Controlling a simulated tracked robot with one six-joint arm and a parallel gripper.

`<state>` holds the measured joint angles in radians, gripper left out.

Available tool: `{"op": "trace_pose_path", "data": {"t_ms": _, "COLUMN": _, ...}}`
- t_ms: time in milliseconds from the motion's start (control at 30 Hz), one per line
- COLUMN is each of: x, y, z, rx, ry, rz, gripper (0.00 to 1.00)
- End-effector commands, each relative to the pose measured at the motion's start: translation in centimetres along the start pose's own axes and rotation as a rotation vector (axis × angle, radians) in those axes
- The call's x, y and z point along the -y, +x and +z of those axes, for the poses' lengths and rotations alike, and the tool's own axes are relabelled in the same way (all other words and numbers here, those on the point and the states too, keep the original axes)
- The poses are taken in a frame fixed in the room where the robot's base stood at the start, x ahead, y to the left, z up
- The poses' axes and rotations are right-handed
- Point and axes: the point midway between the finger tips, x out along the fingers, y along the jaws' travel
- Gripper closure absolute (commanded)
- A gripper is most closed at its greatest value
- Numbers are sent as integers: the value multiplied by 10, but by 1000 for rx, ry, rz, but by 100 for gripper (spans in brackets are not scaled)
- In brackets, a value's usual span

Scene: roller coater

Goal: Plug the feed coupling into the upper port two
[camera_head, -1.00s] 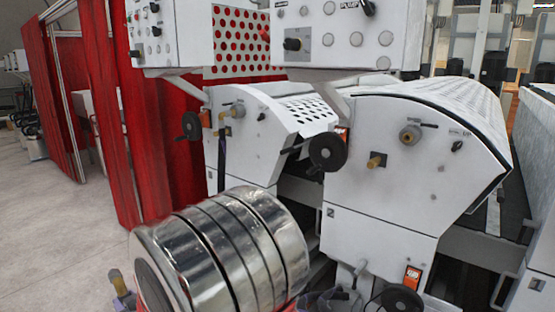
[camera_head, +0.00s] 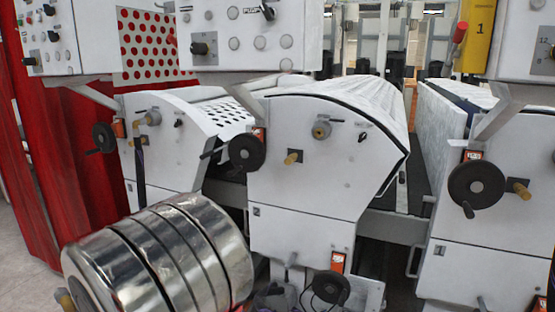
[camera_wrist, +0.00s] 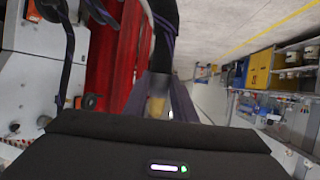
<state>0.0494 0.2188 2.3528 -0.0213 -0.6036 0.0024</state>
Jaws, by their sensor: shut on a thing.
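In the wrist view my gripper (camera_wrist: 160,110) has its dark purple-grey fingers closed around the brass feed coupling (camera_wrist: 157,104). A black hose (camera_wrist: 165,40) with purple lines shows beyond it. The coupling is away from any port in that view. In the head view the middle white machine unit (camera_head: 305,195) carries a small plate that seems to read 2. I cannot make out my gripper clearly in the head view.
A banded shiny metal cylinder (camera_head: 165,260) hides the lower left of the machine. Black handwheels (camera_head: 246,153) and control boxes (camera_head: 250,35) jut out. Another unit (camera_head: 490,230) stands at right. A red curtain (camera_head: 75,165) hangs at left; the wrist view shows open floor (camera_wrist: 225,35).

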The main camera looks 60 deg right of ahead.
Motion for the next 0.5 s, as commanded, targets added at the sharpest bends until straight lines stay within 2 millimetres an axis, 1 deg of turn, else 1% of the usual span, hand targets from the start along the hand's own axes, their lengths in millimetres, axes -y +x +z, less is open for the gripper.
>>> {"op": "trace_pose_path", "data": {"t_ms": 33, "x": -14, "y": 3, "z": -7, "rx": -2, "ry": 13, "rz": 20, "gripper": 100}}
{"op": "trace_pose_path", "data": {"t_ms": 67, "x": -23, "y": 4, "z": -11, "rx": -1, "ry": 20, "rz": 32, "gripper": 100}}
{"op": "trace_pose_path", "data": {"t_ms": 167, "x": -58, "y": 9, "z": -26, "rx": 5, "ry": 52, "rz": 80, "gripper": 100}}
{"op": "trace_pose_path", "data": {"t_ms": 200, "x": -73, "y": 10, "z": -32, "rx": 7, "ry": 67, "rz": 100, "gripper": 100}}
{"op": "trace_pose_path", "data": {"t_ms": 267, "x": -97, "y": 11, "z": -41, "rx": 12, "ry": 88, "rz": 133, "gripper": 100}}
{"op": "trace_pose_path", "data": {"t_ms": 400, "x": -152, "y": 8, "z": -60, "rx": 21, "ry": 135, "rz": 205, "gripper": 100}}
{"op": "trace_pose_path", "data": {"t_ms": 467, "x": -176, "y": 5, "z": -68, "rx": 25, "ry": 156, "rz": 237, "gripper": 100}}
{"op": "trace_pose_path", "data": {"t_ms": 500, "x": -192, "y": 2, "z": -72, "rx": 27, "ry": 170, "rz": 258, "gripper": 100}}
